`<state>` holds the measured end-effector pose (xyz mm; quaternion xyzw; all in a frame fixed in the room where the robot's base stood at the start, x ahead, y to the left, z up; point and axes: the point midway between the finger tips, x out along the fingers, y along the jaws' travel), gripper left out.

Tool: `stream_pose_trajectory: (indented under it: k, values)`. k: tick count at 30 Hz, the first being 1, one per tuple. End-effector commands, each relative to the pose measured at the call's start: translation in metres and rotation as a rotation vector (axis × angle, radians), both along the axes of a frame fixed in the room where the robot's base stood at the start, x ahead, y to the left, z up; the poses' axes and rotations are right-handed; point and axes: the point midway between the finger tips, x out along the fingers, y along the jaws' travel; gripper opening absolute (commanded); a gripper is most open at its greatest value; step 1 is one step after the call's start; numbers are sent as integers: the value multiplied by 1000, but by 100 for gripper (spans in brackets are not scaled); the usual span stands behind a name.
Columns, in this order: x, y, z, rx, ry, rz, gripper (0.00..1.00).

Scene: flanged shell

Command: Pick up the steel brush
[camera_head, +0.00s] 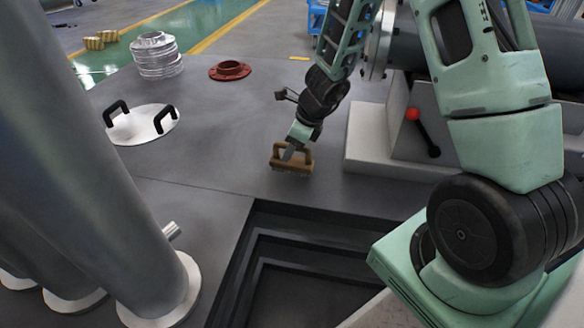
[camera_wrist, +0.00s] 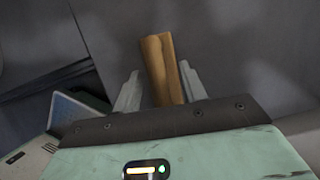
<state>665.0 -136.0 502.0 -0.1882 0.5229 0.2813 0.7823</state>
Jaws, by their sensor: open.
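The steel brush (camera_head: 292,163) stands on the grey floor plate in the middle of the head view, its brown wooden handle on top and bristles down. My gripper (camera_head: 290,152) is at the handle, reaching down from above. In the wrist view the brown handle (camera_wrist: 162,68) lies between the two grey fingers of my gripper (camera_wrist: 158,88). The fingers are open, one on each side. The right finger is close to the handle; I cannot tell if it touches. The wrist view does not show the bristles.
A white block (camera_head: 370,150) with a red-knobbed lever (camera_head: 422,130) stands right of the brush. A recessed stepped pit (camera_head: 300,260) opens in front. A round white cover (camera_head: 145,124) with black handles, a red flange (camera_head: 230,70) and stacked metal rings (camera_head: 156,55) lie left and behind. Grey pipes fill the left.

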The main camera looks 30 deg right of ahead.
Motion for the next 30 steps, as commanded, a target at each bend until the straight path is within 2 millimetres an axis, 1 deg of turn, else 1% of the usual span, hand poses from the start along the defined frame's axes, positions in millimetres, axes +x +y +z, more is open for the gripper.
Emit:
stream_pose_trajectory:
  k: [1, 2, 9, 10, 11, 12, 14, 24, 26, 30]
  values:
    - [2, 2, -11, 0, 0, 2, 42]
    - [3, 3, -12, -1, 0, 2, 42]
    - [4, 4, -11, 0, -2, 1, 42]
    - [4, 4, -11, 0, -2, 1, 36]
    - [4, 4, -11, 0, -2, 1, 28]
    - [4, 3, -11, 0, -1, 1, 17]
    - [4, 4, -11, 0, -1, 1, 0]
    - [4, 3, -8, 0, -2, 1, 0]
    - [4, 3, -4, -1, -2, 1, 0]
    - [4, 3, 17, -1, -2, 1, 0]
